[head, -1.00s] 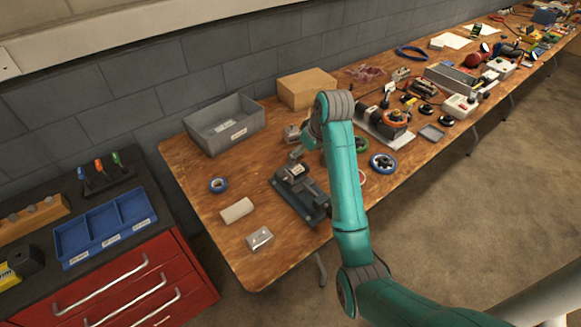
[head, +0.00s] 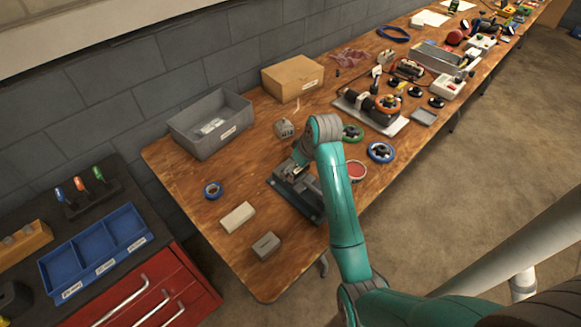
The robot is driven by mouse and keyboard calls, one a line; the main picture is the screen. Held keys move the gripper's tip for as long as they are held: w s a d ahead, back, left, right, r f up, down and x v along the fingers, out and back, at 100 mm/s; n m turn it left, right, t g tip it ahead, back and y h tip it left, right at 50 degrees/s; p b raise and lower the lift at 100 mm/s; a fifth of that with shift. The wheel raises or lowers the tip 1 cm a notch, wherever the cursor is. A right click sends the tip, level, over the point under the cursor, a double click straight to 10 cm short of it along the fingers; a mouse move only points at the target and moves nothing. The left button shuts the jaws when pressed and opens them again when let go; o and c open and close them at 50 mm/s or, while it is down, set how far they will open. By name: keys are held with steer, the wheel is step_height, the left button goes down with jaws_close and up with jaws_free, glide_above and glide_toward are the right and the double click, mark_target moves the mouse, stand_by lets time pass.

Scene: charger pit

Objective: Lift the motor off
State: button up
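A dark grey fixture (head: 308,203) lies on the wooden bench, left of my arm. A small metallic part (head: 291,169) sits on its upper end; I cannot tell whether it is the motor. My gripper (head: 294,165) points down at this end, small and partly merged with the grey part. Whether its fingers are open, shut or touching is unclear. A small grey rounded unit (head: 284,128) stands just behind, apart from the gripper. A dark motor-like cylinder with an orange ring (head: 386,104) lies on a pale plate farther right.
A grey bin (head: 210,124) and a cardboard box (head: 292,78) stand at the back. Ringed wheels (head: 381,152) and a red round dish (head: 355,171) lie right of my arm.

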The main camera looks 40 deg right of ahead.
steer(key=c, duration=1.4)
